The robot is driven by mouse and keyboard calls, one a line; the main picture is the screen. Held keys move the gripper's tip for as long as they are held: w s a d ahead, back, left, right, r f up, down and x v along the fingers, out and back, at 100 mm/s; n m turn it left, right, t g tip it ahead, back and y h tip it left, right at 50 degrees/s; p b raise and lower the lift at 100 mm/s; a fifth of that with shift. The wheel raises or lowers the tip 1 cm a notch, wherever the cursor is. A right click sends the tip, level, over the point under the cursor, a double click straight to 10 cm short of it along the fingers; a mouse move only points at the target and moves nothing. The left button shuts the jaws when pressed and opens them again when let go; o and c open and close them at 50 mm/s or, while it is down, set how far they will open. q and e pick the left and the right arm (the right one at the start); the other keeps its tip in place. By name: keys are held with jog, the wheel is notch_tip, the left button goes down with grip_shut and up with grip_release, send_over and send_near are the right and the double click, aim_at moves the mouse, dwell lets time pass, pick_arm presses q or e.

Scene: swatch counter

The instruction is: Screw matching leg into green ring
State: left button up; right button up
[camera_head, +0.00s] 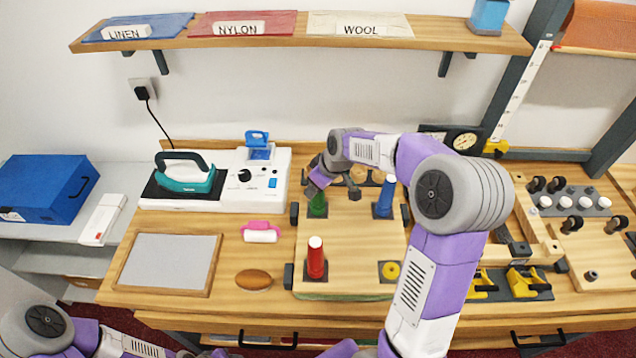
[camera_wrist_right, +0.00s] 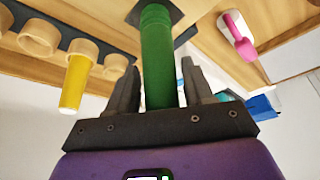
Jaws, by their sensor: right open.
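A green leg (camera_head: 318,207) stands upright at the back left corner of the wooden board (camera_head: 345,240). In the right wrist view the green leg (camera_wrist_right: 157,60) meets a dark square plate (camera_wrist_right: 178,14); the ring itself is hidden. My right gripper (camera_wrist_right: 157,80) is open, with one finger on each side of the green leg. In the head view my right gripper (camera_head: 318,190) is over the leg's top. A red leg (camera_head: 316,258) and a blue leg (camera_head: 384,200) stand at other corners. A yellow ring (camera_head: 391,271) at the front right corner holds no leg. My left gripper is out of view.
Wooden cups (camera_wrist_right: 84,47) stand in a row behind the board, one with a yellow leg (camera_wrist_right: 75,85). An iron (camera_head: 185,178) on a white station stands back left. A pink-handled roller (camera_head: 261,233) and a brown oval object (camera_head: 253,280) lie left of the board.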

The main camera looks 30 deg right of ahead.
jog(key=n+y, duration=0.1)
jog(key=n, duration=0.2)
jog(key=shift+d, duration=0.1)
jog(key=n+g+y, duration=0.1)
jog(key=n, duration=0.3)
jog(key=shift+g+p, duration=0.3)
jog(key=c, duration=0.8)
jog(key=shift+f+m+b, duration=0.1)
jog(key=shift+m+b, duration=0.4)
jog(key=shift+m, duration=0.1)
jog(key=shift+m+t+h, duration=0.4)
jog(key=shift+m+t, duration=0.1)
jog(key=shift+m, duration=0.7)
jog(key=m, duration=0.2)
jog(key=m+h, duration=0.1)
jog(key=m, duration=0.1)
jog(key=shift+t+h+b, duration=0.3)
jog(key=shift+t, duration=0.1)
jog(key=shift+m+h, duration=0.6)
jog(key=shift+m, duration=1.1)
